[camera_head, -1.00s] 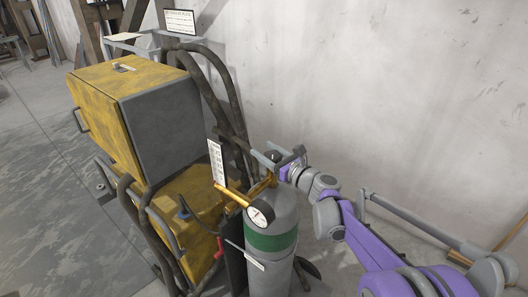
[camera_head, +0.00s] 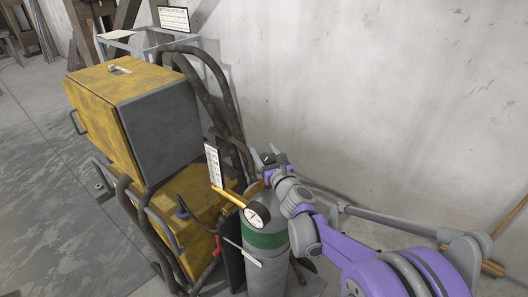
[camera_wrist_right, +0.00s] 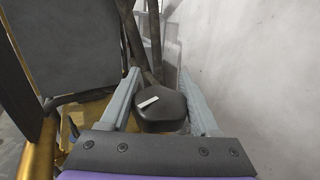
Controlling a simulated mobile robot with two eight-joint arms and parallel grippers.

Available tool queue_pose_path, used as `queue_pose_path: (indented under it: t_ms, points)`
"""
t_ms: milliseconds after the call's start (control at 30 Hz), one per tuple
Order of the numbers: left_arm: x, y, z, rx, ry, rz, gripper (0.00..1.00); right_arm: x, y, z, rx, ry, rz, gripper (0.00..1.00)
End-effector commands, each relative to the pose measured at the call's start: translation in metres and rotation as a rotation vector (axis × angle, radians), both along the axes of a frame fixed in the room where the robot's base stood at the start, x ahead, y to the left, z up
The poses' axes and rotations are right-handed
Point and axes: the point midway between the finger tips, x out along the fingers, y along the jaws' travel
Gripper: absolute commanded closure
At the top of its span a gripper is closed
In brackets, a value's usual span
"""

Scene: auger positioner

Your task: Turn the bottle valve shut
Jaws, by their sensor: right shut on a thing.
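The gas bottle (camera_head: 267,270) is grey with a green band and stands upright in the lower middle of the head view. A round gauge (camera_head: 257,215) and a brass fitting (camera_head: 230,197) sit at its top. The black valve knob (camera_wrist_right: 163,112), with a white mark on top, shows between the grey fingers of my right gripper (camera_wrist_right: 160,88) in the right wrist view. My right gripper (camera_head: 265,156) is at the bottle top in the head view, shut on the knob. There its arm and fingers hide most of the valve. My left gripper is out of view.
A yellow and grey machine (camera_head: 140,120) stands left of the bottle, with dark hoses and a tube frame close by. A small label card (camera_head: 213,164) stands beside the valve. The pale wall (camera_head: 380,90) is behind and right.

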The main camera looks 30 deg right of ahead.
Motion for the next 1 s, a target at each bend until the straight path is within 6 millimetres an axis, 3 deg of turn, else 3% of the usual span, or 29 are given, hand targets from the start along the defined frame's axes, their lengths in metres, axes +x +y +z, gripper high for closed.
queue_pose_path:
  t_ms: [133, 167, 300, 667, 1000]
  points:
    - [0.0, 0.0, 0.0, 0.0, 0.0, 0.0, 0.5, 0.0, 0.0, 0.001, 0.0, -0.001, 0.001, 0.93]
    - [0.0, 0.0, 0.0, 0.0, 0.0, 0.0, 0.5, 0.0, 0.0, 0.001, 0.0, -0.001, 0.001, 0.32]
    - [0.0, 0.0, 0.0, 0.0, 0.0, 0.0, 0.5, 0.0, 0.0, 0.001, 0.0, -0.001, 0.001, 0.07]
    - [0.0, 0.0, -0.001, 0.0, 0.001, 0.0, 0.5, -0.004, 0.0, 0.0, 0.0, -0.001, 0.001, 0.07]
    - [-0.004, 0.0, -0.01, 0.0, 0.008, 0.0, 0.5, -0.063, 0.008, -0.001, 0.0, 0.0, 0.0, 0.07]
